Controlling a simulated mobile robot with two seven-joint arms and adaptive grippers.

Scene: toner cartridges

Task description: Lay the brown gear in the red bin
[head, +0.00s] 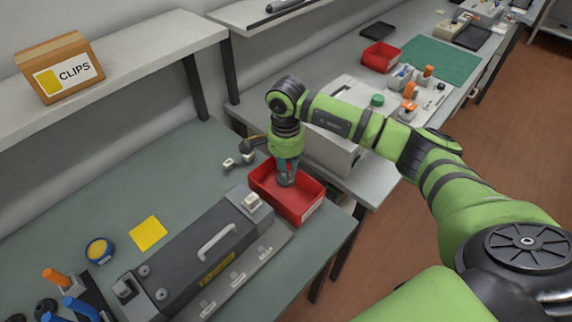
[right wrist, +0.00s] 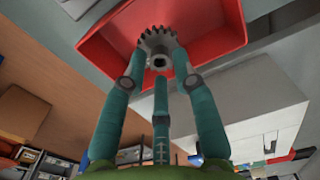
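The red bin (head: 308,209) stands on the green-grey table, right of the dark machine. My right gripper (head: 286,181) points down into the bin's opening. In the right wrist view, my right gripper's fingers (right wrist: 160,58) are closed around a toothed gear (right wrist: 157,41), which looks dark grey-brown with a round hub. The gear shows against the red bin (right wrist: 215,32) in that view; I cannot tell whether it touches the bin's floor. My left gripper is not in view.
A dark machine (head: 212,250) with a grey handle stands close left of the bin. A white box-shaped unit (head: 331,150) stands behind and right. A yellow square (head: 149,233) lies on the table. Another red bin (head: 380,57) stands far back.

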